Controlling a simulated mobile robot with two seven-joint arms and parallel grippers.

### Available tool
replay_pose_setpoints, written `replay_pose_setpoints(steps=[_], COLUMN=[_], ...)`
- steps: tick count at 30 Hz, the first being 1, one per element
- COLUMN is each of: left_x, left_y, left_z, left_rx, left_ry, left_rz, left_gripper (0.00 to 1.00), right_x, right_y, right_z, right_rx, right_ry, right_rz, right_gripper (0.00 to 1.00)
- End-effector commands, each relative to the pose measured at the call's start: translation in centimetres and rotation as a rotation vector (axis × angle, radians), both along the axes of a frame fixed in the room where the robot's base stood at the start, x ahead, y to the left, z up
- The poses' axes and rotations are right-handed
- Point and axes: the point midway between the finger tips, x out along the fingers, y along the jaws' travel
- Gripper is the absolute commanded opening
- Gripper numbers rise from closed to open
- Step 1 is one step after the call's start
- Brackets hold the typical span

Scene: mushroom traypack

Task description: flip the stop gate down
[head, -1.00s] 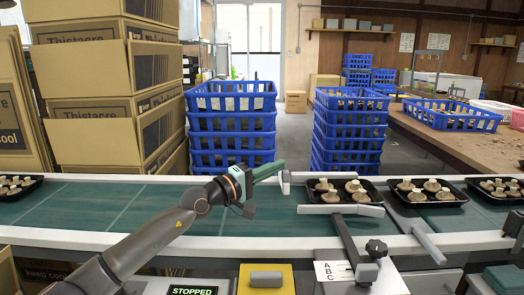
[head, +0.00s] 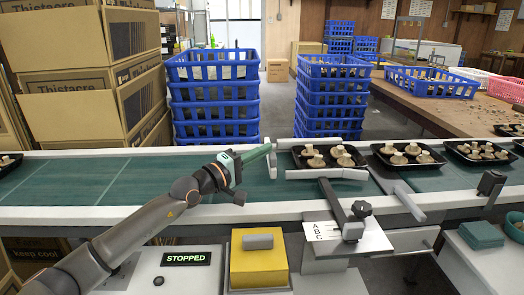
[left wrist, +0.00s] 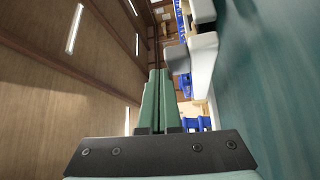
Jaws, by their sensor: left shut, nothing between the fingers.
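A small white upright plate, which looks like the stop gate (head: 272,163), stands over the green belt just left of a black tray of mushrooms (head: 329,167). My left gripper (head: 268,149) reaches in from the left over the belt. Its green fingers are shut and empty, with the tips close to the top of the plate. I cannot tell whether they touch it. In the left wrist view the shut fingers (left wrist: 155,100) point ahead, with white parts (left wrist: 203,60) just to their right. My right gripper is not in view.
More mushroom trays (head: 408,155) stand on the belt to the right. A white guide bar (head: 327,174) runs along the near side of the first tray. A lever with a black knob (head: 361,209), an ABC plate (head: 320,232), a yellow box (head: 258,267) and a STOPPED display (head: 186,258) are in front.

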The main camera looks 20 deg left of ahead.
Motion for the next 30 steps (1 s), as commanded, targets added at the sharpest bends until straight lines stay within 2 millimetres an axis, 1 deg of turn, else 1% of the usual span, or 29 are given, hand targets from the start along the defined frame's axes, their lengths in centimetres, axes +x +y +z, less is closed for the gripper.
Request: replay_pose_setpoints(steps=[7, 11, 24, 30], left_x=[-0.2, -1.2, -7.1, -9.2], left_y=[0.2, 0.6, 2.9, 3.8], left_z=[-0.1, -0.2, -0.9, -1.2], left_rx=[0.001, 0.002, 0.005, 0.003], left_ry=[0.002, 0.003, 0.005, 0.004], left_rz=[0.001, 0.002, -0.001, -0.001], left_gripper=[0.0, 0.0, 0.0, 0.0], right_x=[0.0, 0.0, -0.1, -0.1], right_y=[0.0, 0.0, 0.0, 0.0], right_z=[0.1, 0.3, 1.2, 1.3], right_rx=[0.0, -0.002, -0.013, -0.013], right_ry=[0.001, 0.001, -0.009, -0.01], right_rz=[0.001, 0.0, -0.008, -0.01], right_gripper=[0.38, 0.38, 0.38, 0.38])
